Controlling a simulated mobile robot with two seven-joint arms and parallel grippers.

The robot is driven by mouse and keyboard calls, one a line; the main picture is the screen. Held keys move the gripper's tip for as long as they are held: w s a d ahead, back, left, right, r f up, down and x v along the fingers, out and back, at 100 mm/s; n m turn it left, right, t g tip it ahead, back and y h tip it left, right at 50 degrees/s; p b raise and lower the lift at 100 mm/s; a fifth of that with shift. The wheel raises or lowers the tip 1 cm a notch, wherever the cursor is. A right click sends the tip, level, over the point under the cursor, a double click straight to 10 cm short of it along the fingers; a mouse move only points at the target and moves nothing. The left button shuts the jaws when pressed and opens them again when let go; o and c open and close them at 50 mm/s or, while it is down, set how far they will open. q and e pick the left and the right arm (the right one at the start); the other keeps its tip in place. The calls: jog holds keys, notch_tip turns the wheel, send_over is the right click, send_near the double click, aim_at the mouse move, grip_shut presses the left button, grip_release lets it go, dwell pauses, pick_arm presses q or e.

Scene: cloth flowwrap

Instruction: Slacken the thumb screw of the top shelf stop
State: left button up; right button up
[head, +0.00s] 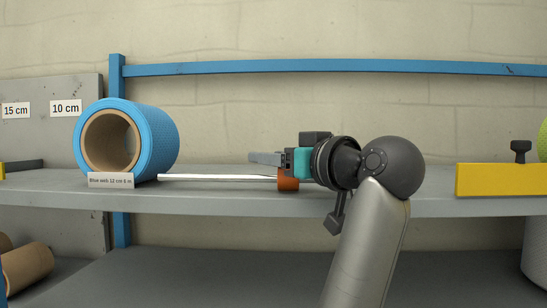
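A yellow shelf stop (497,180) stands at the right on the front of the upper grey shelf. A black thumb screw (520,151) with a wide head sticks up behind its top edge. My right gripper (262,158) is left of the stop and well apart from it, pointing left above the shelf. Its fingers overlap from this side, so their opening cannot be told. A teal part (301,162) shows at the gripper. My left gripper is not in view.
A blue web roll (158,140) on a brown core stands on the shelf (235,198), with a label (111,180) in front. A pale rod (215,177) and an orange piece (288,181) lie below my gripper. Brown cores (27,268) lie lower left. Shelf between arm and stop is clear.

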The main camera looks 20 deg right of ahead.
jog(key=shift+s+d, duration=0.15)
jog(key=shift+s, duration=0.4)
jog(key=b+v, duration=0.2)
jog(key=v, duration=1.2)
jog(key=shift+b, duration=0.3)
jog(key=shift+s+d, duration=0.1)
